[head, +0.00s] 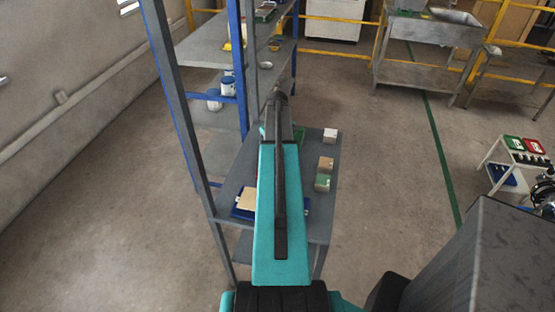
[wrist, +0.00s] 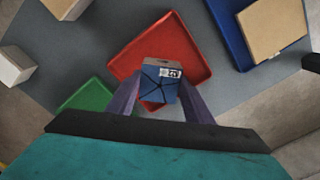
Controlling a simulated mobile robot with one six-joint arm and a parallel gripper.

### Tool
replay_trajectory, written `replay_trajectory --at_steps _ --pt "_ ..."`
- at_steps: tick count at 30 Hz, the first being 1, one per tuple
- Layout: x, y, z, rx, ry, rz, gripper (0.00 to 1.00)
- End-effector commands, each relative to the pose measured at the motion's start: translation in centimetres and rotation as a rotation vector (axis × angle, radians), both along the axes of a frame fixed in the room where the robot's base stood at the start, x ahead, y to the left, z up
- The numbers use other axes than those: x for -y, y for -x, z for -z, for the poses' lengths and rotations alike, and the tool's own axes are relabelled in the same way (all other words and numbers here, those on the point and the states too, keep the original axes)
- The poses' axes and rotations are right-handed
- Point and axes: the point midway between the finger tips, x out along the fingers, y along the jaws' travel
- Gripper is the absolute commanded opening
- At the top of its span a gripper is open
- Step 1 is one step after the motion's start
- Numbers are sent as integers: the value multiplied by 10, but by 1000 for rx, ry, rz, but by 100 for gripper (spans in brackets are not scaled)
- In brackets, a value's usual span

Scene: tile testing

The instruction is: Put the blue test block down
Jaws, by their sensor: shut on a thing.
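In the wrist view, the blue test block (wrist: 160,86) has a pale label and dark lines on its face. My gripper (wrist: 161,92) is shut on it, with one finger on each side. The block is over the near part of a red tray (wrist: 124,62); I cannot tell whether it touches the tray floor. A green tray (wrist: 84,97) lies to the left and a blue tray (wrist: 233,42) with a tan tile (wrist: 273,28) to the upper right. In the head view my arm hides the block and the gripper.
In the head view, the grey shelf (head: 238,180) carries the blue tray (head: 243,213) at left. White (head: 330,135), tan (head: 326,163) and green (head: 323,182) blocks stand along its right edge. Blue and grey uprights (head: 180,115) rise at the left.

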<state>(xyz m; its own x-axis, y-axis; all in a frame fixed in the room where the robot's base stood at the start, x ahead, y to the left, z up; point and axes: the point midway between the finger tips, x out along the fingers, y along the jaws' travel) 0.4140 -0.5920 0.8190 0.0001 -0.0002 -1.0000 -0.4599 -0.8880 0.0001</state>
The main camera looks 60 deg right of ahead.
Motion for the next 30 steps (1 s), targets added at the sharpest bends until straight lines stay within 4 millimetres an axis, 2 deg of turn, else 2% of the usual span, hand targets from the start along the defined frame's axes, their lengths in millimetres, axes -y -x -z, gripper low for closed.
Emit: replay_trajectory --at_steps 8,21,30 --pt "0 0 0 0 0 0 27" --pt "0 0 33 -1 0 0 27" --pt "0 0 37 1 0 0 27"
